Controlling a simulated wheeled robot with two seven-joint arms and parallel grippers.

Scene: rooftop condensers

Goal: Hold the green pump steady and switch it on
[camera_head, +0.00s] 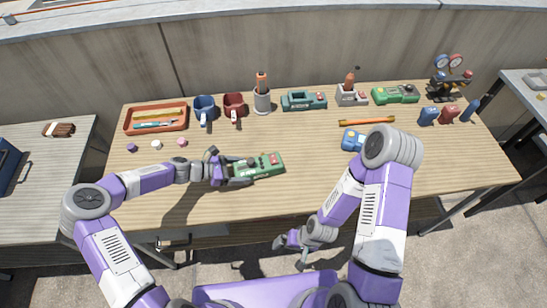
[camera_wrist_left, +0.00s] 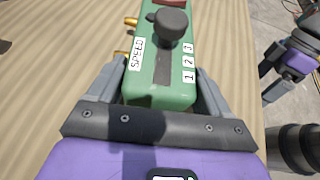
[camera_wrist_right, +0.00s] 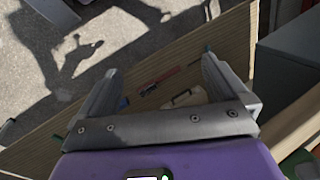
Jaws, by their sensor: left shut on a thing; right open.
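The green pump (camera_head: 266,164) lies on the wooden table near its front edge, left of the middle. My left gripper (camera_head: 232,172) is shut on its left end, a finger on each side. In the left wrist view the pump's green body (camera_wrist_left: 160,93) shows a black knob (camera_wrist_left: 171,24), a SPEED label and the marks 1, 2, 3. A red part shows at the top edge of that view, partly cut off. My right gripper (camera_head: 290,240) is open and empty, in front of the table's front edge and away from the pump. The right wrist view also shows its spread fingers (camera_wrist_right: 158,88).
Behind the pump stand an orange tray (camera_head: 157,117), a blue mug (camera_head: 204,108), a red mug (camera_head: 234,105), a teal device (camera_head: 303,100) and another green device (camera_head: 395,94). A blue device (camera_head: 352,140) lies right of the pump. The table between them is clear.

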